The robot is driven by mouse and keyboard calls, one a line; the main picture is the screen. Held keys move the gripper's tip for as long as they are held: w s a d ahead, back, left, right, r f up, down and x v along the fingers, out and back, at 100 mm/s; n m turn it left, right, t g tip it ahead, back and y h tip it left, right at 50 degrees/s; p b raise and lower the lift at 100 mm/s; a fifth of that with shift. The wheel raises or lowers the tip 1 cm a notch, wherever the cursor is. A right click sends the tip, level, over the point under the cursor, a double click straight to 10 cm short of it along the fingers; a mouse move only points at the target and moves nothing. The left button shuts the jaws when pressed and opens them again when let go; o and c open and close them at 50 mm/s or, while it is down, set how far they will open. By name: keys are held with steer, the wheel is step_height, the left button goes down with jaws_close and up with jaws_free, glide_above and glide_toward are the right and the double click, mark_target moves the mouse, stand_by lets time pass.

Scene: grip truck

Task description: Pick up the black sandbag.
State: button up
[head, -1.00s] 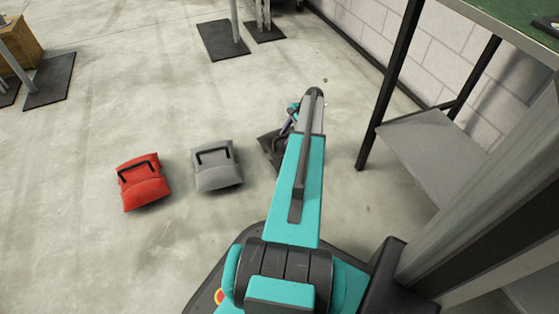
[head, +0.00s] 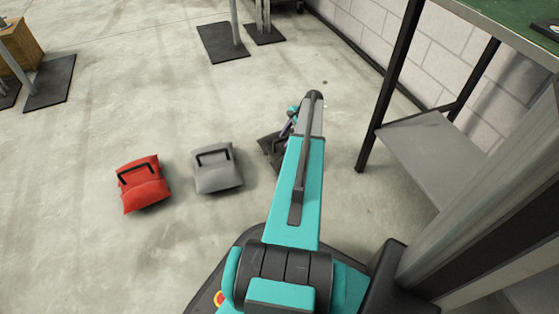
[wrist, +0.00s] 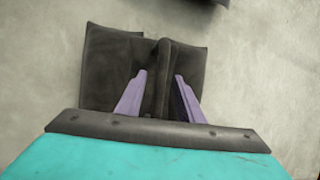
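The black sandbag (wrist: 108,62) lies on the floor and fills the upper middle of the wrist view. Its raised dark handle (wrist: 163,65) runs between the two purple fingers of my gripper (wrist: 161,75). The fingers stand apart on either side of the handle, with a small gap visible on each side. In the head view my arm hides much of the black sandbag (head: 268,144), and only its left part shows. My gripper (head: 286,130) is small there and partly covered by the arm.
A grey sandbag (head: 217,178) lies left of the black one, and a red sandbag (head: 143,194) lies farther left. A metal-framed table with a lower shelf (head: 430,150) stands at the right by the block wall. Open floor lies beyond the bags.

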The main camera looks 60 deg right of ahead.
steer(key=shift+f, duration=0.15)
stand_by(0.7)
jaws_close()
stand_by(1.2)
steer(key=shift+p, duration=0.3)
